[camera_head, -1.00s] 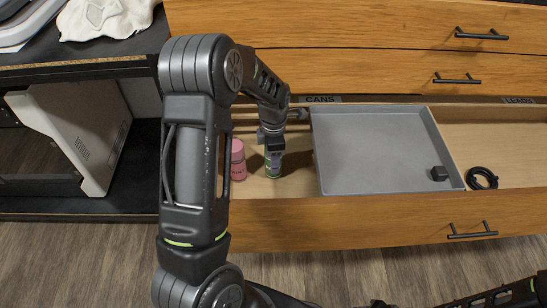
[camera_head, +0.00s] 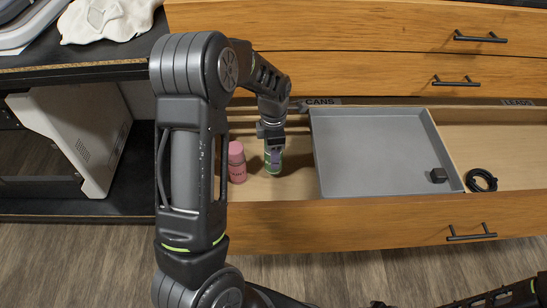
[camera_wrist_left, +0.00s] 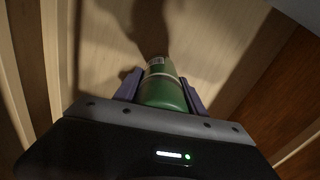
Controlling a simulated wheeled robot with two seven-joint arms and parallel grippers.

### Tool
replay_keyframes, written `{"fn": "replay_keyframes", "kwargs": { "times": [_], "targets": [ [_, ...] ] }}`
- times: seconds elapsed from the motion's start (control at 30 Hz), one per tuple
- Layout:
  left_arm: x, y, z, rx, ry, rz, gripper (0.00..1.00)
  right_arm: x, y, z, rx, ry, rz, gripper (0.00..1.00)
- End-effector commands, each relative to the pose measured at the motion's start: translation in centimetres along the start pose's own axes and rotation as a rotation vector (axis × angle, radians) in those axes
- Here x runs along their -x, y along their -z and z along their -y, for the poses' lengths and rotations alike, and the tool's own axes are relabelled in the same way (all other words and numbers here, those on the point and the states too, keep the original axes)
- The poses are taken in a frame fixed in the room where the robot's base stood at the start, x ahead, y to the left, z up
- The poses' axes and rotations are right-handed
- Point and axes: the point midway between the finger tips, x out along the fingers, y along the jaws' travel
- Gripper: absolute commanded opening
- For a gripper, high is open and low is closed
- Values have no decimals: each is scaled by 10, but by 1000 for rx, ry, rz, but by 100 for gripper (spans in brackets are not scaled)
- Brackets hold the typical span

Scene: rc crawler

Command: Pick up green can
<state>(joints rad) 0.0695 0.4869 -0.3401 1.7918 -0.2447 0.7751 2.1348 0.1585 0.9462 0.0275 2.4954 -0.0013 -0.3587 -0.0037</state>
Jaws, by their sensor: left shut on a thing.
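The green can (camera_head: 273,164) is in the left part of the open drawer in the head view, partly hidden by my left gripper (camera_head: 274,160). In the left wrist view the green can (camera_wrist_left: 162,88) sits between the two purple fingers of my left gripper (camera_wrist_left: 160,90), which is shut on it. Whether the can touches the drawer floor is hard to tell. A pink can (camera_head: 237,162) stands just left of it, apart from the gripper. My right gripper is not in view; only part of my right arm shows at the bottom right.
A grey tray (camera_head: 365,150) fills the drawer's middle, with a small black block (camera_head: 438,175) in it. A coiled black cable (camera_head: 481,180) lies in the right compartment. The drawer's front wall (camera_head: 350,225) and the closed drawers above (camera_head: 350,70) bound the space.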

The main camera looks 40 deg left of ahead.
Motion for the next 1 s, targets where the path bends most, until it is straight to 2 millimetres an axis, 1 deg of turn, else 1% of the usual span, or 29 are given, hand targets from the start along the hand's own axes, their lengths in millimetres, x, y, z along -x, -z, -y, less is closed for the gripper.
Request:
{"fn": "replay_keyframes", "kwargs": {
  "times": [0.03,0.1,0.2,0.33,0.47,1.0],
  "targets": [
    [13,-1,-1,-1,-5,4,0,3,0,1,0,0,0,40],
    [28,-1,-1,-1,-5,4,0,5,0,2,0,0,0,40],
    [46,-1,-1,0,-4,4,0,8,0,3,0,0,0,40],
    [63,-1,-1,0,-3,3,0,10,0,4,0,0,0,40],
    [68,-1,0,0,-2,2,0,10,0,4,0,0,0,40],
    [68,0,0,0,-1,1,0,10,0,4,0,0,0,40]
  ]
}}
